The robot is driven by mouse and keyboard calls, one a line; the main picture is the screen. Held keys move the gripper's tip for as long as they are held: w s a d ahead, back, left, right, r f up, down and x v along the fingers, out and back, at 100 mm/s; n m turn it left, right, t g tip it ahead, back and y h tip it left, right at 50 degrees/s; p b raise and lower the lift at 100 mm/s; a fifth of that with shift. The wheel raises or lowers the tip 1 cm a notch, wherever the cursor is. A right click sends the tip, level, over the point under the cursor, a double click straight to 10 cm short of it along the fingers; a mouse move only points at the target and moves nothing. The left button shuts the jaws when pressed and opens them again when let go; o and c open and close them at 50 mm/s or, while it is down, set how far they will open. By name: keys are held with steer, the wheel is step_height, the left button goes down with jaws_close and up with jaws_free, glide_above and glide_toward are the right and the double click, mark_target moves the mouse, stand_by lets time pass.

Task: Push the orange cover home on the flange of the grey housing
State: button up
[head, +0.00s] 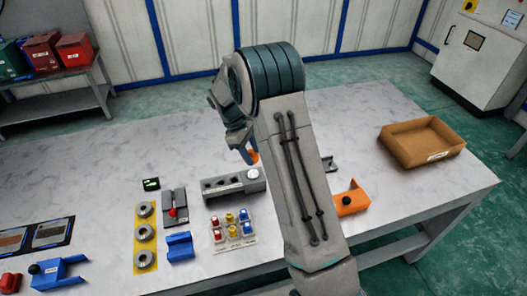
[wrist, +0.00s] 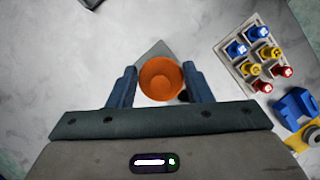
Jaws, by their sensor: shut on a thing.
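The orange cover (wrist: 160,80) is a round, hollow, cup-like part. It sits between the two blue fingers of my gripper (wrist: 161,84) in the wrist view, and both fingers touch its sides. In the head view my gripper (head: 246,150) points down over the table, with a bit of the orange cover (head: 253,157) showing at its tips. A grey, angular piece (wrist: 153,49) shows just beyond the cover in the wrist view; it may be part of the grey housing, but its flange is hidden. I cannot tell whether cover and housing touch.
A tray of coloured plugs (head: 233,243), a yellow strip with rings (head: 144,251) and blue brackets (head: 180,247) lie nearer. An orange bracket (head: 352,201) and cardboard box (head: 424,142) are right.

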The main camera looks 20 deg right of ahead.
mark_target(257, 175)
steer(key=shift+d+f+b, duration=0.25)
steer(key=shift+f+b, duration=0.65)
steer(key=shift+f, duration=0.3)
steer(key=shift+f+b, duration=1.4)
steer(key=shift+f, duration=0.9)
steer(key=shift+f, duration=0.65)
stand_by(1.9)
steer(key=o, duration=1)
steer(key=shift+r+p, duration=2.05)
steer(key=shift+r, duration=1.45)
